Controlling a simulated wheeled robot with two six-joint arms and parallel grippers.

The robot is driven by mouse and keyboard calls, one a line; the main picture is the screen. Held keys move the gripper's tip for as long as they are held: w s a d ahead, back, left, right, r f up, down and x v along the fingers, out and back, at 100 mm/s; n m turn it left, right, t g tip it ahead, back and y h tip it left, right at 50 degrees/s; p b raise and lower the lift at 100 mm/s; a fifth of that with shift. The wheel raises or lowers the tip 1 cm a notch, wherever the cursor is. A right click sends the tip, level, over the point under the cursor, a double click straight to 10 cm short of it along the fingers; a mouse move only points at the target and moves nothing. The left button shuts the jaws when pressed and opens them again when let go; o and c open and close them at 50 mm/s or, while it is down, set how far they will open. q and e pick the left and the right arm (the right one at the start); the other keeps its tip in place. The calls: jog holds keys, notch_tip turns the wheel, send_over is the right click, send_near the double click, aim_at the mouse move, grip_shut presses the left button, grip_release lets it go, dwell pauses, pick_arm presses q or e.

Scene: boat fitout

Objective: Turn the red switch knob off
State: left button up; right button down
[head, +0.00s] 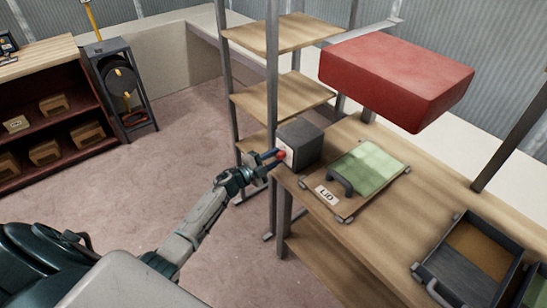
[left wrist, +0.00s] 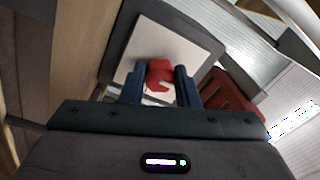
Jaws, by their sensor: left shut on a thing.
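The red switch knob (head: 281,154) sits on the front face of a dark grey box (head: 310,140) at the left end of the workbench. In the left wrist view the red knob (left wrist: 159,75) stands out from a pale plate (left wrist: 200,47), between the two blue fingers. My left gripper (head: 271,158) reaches in from the left and is shut on the knob; it also shows in the left wrist view (left wrist: 160,88). The fingers hide part of the knob's sides, and I cannot read any marks on the plate. My right gripper is not in view.
A green-topped lid (head: 375,165) with a dark handle lies on the workbench (head: 400,205) right of the box. A red block (head: 395,75) hangs above it. A shelf rack post (head: 272,80) stands close by the gripper. A dark tray (head: 470,255) is at right.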

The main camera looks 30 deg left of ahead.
pick_arm(q)
jog(key=o, duration=1)
jog(key=shift+c, duration=0.2)
jog(key=b+v, duration=0.3)
jog(key=v, duration=0.7)
jog(key=shift+s+a, duration=0.15)
jog(key=shift+s, duration=0.25)
jog(key=shift+f, duration=0.1)
